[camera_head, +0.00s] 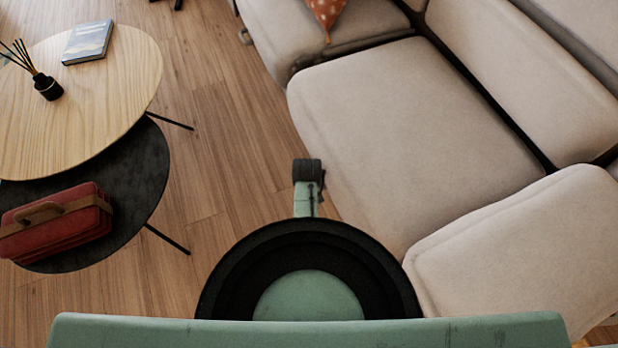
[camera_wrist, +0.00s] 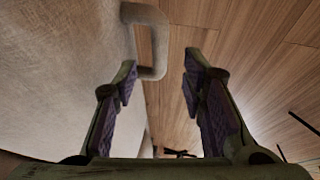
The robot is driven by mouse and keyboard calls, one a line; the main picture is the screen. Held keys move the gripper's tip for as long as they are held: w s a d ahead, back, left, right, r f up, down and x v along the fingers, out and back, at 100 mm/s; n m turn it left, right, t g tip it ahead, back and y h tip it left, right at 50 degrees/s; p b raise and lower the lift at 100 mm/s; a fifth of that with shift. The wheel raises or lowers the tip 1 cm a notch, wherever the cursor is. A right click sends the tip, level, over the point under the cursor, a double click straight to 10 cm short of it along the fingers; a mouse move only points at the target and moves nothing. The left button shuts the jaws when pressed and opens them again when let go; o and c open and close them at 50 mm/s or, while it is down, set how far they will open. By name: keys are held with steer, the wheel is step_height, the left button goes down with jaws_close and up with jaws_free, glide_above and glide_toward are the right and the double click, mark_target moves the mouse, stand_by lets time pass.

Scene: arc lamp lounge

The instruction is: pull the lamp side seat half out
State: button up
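A beige sofa fills the right of the head view, with a near seat (camera_head: 410,130) and a far seat (camera_head: 330,30). No lamp shows, so I cannot tell which seat is the lamp side one. In the wrist view, pale upholstery (camera_wrist: 55,75) fills the left. A light loop-shaped handle (camera_wrist: 158,45) stands out from its edge over the floor. My gripper (camera_wrist: 160,75) is open and empty. The loop's near end appears between the fingertips, closer to the left one; I cannot tell the gap in depth. In the head view my arm hides the gripper.
A round wooden table (camera_head: 110,90) with a book (camera_head: 88,41) and a reed diffuser (camera_head: 47,87) stands at left. A lower dark table (camera_head: 145,175) holds a red case (camera_head: 55,235). Wooden floor (camera_head: 215,130) lies clear between tables and sofa.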

steer(key=x, duration=0.6)
steer(key=shift+w+f, duration=0.1)
steer(key=shift+w, duration=0.05)
steer(key=shift+c, duration=0.2)
jaws_close()
stand_by(0.5)
